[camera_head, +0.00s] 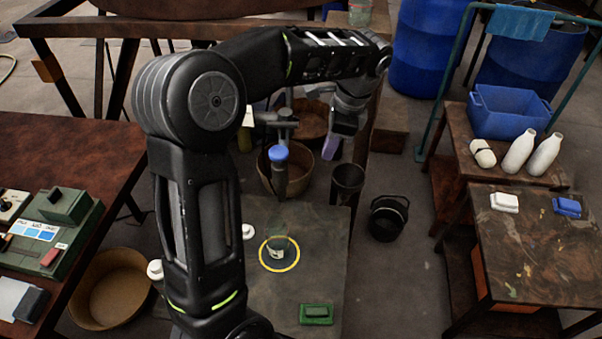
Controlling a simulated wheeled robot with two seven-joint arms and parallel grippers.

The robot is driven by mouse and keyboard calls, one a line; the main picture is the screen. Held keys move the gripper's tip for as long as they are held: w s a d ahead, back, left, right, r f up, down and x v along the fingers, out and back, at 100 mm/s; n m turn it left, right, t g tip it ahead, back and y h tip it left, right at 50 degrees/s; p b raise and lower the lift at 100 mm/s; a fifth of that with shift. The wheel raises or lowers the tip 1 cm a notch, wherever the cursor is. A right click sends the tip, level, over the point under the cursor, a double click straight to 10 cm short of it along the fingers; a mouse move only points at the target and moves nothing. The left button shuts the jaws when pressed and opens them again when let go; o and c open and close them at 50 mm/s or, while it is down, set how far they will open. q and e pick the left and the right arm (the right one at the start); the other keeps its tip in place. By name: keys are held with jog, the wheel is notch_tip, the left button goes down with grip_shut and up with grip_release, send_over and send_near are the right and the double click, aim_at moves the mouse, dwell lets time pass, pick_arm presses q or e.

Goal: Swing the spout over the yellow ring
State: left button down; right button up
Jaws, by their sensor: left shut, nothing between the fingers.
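The yellow ring (264,262) lies flat on the dark table, with a clear glass jar (279,243) standing inside it. Behind the ring a dark upright pipe with a blue cap (278,153) stands below a grey bar (275,122); this looks like the spout, though its outlet is hard to make out. It appears behind the ring rather than above it. My left gripper (333,147) points down to the right of the blue cap, apart from it, shut and empty. My left arm covers part of the table's left side. My right gripper is out of view.
A green block (316,314) lies near the table's front. A green control box (50,236) sits on the left table. A black bucket (388,218) is on the floor at right. A side table (540,235) holds small blocks.

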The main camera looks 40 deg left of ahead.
aim_at(287, 175)
pick_arm(q)
jog(key=shift+s+a+r+m, duration=0.1)
jog(key=shift+s+a+m, duration=0.05)
jog(key=shift+s+m, duration=0.5)
jog(key=shift+w, duration=0.1)
jog(key=s+a+f+p, duration=0.1)
jog(key=s+a+f, duration=0.1)
jog(key=a+f, duration=0.3)
jog(key=x, duration=0.4)
jog(key=shift+s+f, duration=0.25)
jog(key=shift+f, duration=0.15)
jog(key=shift+s, duration=0.1)
jog(key=shift+s+a+p, duration=0.45)
jog(key=shift+s+a, duration=0.25)
jog(key=shift+a, duration=0.15)
jog(key=shift+s+a, duration=0.25)
